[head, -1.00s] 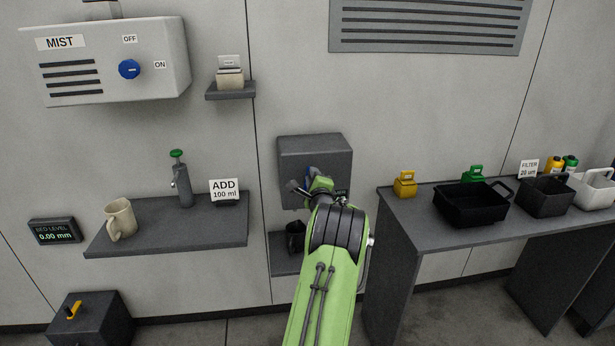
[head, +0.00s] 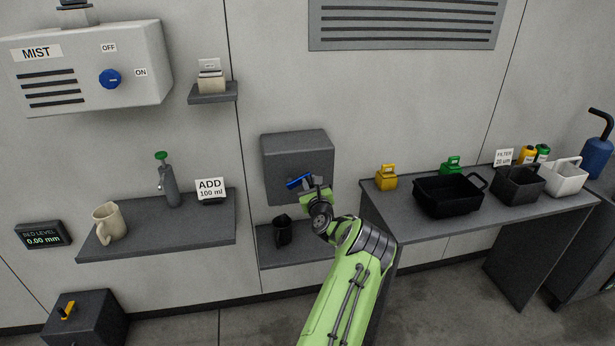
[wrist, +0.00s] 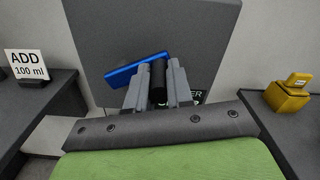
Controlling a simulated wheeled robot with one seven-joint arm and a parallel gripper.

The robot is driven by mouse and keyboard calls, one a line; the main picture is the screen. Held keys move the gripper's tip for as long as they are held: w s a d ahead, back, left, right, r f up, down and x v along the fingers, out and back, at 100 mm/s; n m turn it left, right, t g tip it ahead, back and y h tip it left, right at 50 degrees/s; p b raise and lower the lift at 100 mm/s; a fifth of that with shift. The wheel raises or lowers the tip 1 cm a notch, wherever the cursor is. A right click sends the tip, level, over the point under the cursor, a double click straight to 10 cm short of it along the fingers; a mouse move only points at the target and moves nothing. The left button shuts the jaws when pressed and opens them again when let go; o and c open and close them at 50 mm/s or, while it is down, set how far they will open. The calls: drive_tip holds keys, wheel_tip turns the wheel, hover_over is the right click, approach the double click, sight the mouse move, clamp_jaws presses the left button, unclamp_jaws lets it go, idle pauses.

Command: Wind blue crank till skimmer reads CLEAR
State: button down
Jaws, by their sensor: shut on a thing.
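The blue crank (head: 299,181) sits on the front of a dark grey wall box (head: 297,150). In the wrist view its blue arm (wrist: 140,70) slants up to the right, and a black handle (wrist: 158,82) stands at its right end. My gripper (head: 318,186) is shut on that black handle, with one grey finger on each side of it in the wrist view (wrist: 158,80). The box's label is mostly hidden behind my gripper; only the letters "ER" show. I cannot read any CLEAR sign.
A black jug (head: 282,230) stands on a small shelf below the box. To the right, a table (head: 420,232) holds a black bin (head: 448,197) and a yellow block (head: 386,178). A left shelf (head: 150,236) holds a beige mug (head: 109,222) and an ADD sign (head: 210,188).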

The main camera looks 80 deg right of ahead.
drive_tip(key=shift+s+d+f+m+p, duration=0.15)
drive_tip(key=shift+f+m+p, duration=0.35)
drive_tip(key=shift+m, duration=0.4)
drive_tip(key=shift+s+f+m+p, duration=0.1)
drive_tip(key=shift+f+m+p, duration=0.2)
drive_tip(key=shift+f+m, duration=0.45)
drive_tip(key=shift+r+m, duration=0.15)
drive_tip(key=shift+m, duration=0.1)
drive_tip(key=c, duration=1)
unclamp_jaws()
drive_tip(key=shift+r, duration=0.1)
drive_tip(key=v, duration=1.5)
drive_tip(key=shift+s+a+p, duration=0.2)
drive_tip(key=shift+a+p, duration=0.1)
drive_tip(key=shift+a, duration=0.1)
